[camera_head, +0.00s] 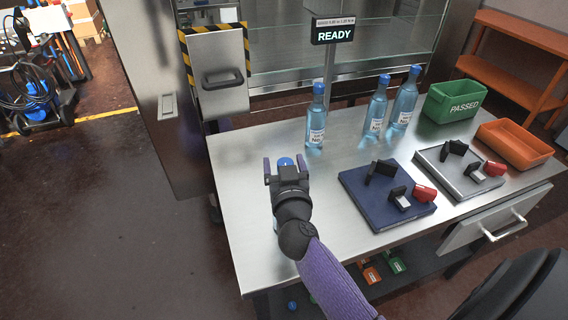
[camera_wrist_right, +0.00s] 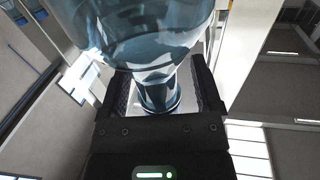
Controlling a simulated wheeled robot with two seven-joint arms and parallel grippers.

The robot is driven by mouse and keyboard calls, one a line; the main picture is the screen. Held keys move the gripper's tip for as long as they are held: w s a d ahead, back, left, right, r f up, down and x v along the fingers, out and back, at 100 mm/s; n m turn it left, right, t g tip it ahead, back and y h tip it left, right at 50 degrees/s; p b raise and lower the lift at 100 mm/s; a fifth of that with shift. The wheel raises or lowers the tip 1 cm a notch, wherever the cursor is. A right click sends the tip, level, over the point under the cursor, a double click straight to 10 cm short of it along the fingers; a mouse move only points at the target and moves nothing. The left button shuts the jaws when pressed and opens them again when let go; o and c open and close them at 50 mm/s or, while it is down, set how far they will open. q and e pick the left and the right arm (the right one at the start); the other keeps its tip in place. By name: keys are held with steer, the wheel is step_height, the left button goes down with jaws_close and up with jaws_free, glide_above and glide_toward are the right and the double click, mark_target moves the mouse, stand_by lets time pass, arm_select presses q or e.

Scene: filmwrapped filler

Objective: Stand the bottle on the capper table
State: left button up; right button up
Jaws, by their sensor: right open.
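My right gripper (camera_head: 285,167) is over the left part of the steel table (camera_head: 238,166). Its fingers are apart, one on each side of a bottle with a blue cap (camera_head: 286,161); in the head view the gripper and arm hide most of this bottle. In the right wrist view the clear blue bottle (camera_wrist_right: 150,40) fills the top middle, its narrower part between the open fingers (camera_wrist_right: 161,92). I cannot tell whether the fingers touch it. Three more blue-capped bottles stand upright on the table: one near the sign post (camera_head: 316,118) and two farther right (camera_head: 376,107), (camera_head: 404,101). My left gripper is not in view.
A READY sign (camera_head: 333,31) stands at the table's back. Right of the gripper lie a dark blue board (camera_head: 365,205) and a grey board (camera_head: 442,180) with black and red fixtures. A green PASSED bin (camera_head: 463,107) and an orange tray (camera_head: 515,146) stand at right. The table's front left is bare.

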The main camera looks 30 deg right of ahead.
steer(key=shift+s+r, duration=0.1)
steer(key=shift+r, duration=0.1)
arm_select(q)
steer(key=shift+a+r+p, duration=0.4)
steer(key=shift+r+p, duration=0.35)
arm_select(e)
steer(key=v, duration=1.1)
steer(key=shift+s+a, duration=0.2)
steer(key=shift+s, duration=0.15)
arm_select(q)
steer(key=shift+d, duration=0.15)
